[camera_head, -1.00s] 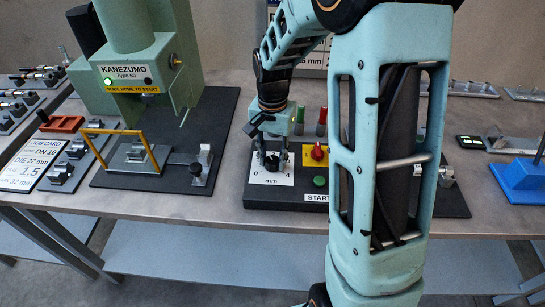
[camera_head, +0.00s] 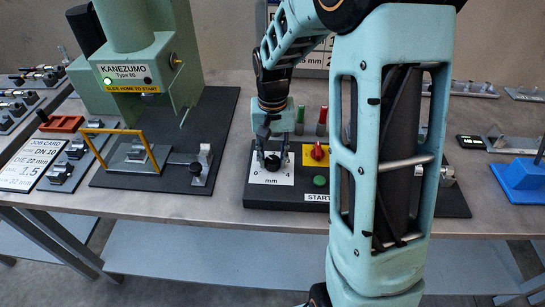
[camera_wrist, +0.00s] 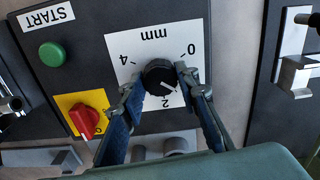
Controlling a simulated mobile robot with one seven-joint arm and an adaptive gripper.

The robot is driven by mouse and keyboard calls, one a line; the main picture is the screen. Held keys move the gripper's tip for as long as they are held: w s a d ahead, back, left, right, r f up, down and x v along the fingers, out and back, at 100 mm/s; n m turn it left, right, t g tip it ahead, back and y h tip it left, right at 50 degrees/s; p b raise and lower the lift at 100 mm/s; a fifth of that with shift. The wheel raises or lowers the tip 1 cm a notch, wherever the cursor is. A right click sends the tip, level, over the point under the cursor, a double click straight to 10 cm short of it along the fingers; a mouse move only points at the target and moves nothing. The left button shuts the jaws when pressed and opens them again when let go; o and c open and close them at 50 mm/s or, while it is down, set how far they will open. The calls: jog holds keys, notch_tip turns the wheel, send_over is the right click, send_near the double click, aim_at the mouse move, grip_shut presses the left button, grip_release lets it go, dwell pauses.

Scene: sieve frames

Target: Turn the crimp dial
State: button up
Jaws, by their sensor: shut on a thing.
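The crimp dial (camera_wrist: 159,76) is a round black knob with a white pointer line, on a white plate (camera_wrist: 120,45) marked 0, 2, 4 and mm. In the wrist view, its line points to the lower right, close to the 2 and on the side toward 0. My gripper (camera_wrist: 160,79) has one finger on each side of the knob and is shut on it. In the head view, my gripper (camera_head: 272,164) reaches down over the dial (camera_head: 272,162) from above and partly hides it and its plate.
Beside the dial are a green START button (camera_head: 320,181) and a red switch on a yellow plate (camera_head: 317,154). A green press (camera_head: 140,75) stands left with a yellow guard frame. A job card (camera_head: 32,165) reads DN 10, DIE 22 mm, 1.5. A blue stand (camera_head: 523,175) is right.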

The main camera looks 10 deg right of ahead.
aim_at(273, 159)
jog(key=shift+n, duration=0.8)
jog(key=o, duration=1.2)
jog(key=shift+c, duration=0.2)
notch_tip(273, 159, up, 12)
jog(key=shift+r, duration=0.1)
